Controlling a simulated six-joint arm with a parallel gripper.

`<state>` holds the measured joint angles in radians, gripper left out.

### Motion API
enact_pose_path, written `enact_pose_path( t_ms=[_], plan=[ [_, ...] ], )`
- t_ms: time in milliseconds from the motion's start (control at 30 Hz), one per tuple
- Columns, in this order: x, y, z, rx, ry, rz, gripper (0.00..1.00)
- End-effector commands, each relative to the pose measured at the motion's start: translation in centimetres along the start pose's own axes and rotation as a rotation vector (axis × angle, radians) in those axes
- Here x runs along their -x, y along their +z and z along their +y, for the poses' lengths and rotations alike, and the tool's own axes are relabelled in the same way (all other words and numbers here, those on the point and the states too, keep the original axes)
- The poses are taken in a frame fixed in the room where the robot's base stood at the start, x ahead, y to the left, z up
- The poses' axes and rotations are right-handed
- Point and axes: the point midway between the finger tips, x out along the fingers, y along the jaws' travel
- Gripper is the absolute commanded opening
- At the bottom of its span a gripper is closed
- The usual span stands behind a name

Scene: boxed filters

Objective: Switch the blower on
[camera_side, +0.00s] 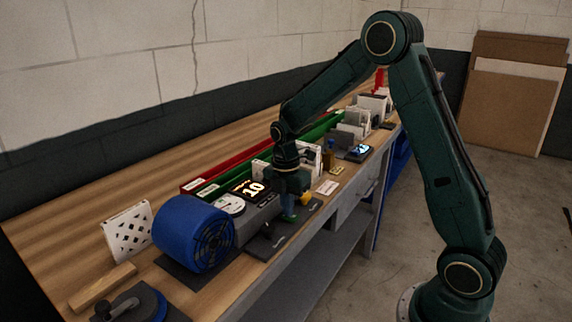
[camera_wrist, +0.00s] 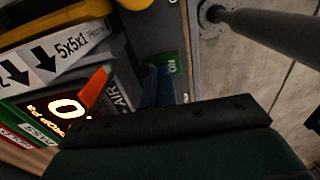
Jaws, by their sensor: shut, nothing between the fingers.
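The blower (camera_side: 195,235) is a blue drum with a dark grille, left of centre in the side view. Beside it is a grey housing with a lit display (camera_side: 250,189) reading 10. In the wrist view, part of the display (camera_wrist: 62,107) shows, with an AIR label (camera_wrist: 121,98) nearby. A green ON label (camera_wrist: 176,66) lies just past my fingertips. My gripper (camera_side: 290,216) points down at the front of the housing and is shut and empty. Its blue fingers also show in the wrist view (camera_wrist: 158,86). The switch lever itself is not clearly visible; contact cannot be told.
Red and green trays (camera_side: 215,176) run behind the housing. White boxes (camera_side: 308,158) stand to the right, with a small lit device (camera_side: 359,152) further along. A perforated white panel (camera_side: 128,231) stands left of the blower. The bench's front edge is close to my gripper.

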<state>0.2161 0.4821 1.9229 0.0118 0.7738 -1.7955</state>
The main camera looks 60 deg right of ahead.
Motion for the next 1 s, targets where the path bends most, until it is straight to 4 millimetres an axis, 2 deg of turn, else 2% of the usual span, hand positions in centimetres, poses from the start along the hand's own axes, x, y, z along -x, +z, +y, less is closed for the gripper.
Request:
enact_pose_path(
  t_ms=[300,733,1000],
  plan=[
    [0.2,0.0,-0.9,-0.001,-0.001,0.0,0.0],
    [0.4,0.0,-0.9,0.0,0.001,0.0,0.0],
    [2.2,0.0,-0.6,0.0,0.004,-0.001,0.0]
  ],
)
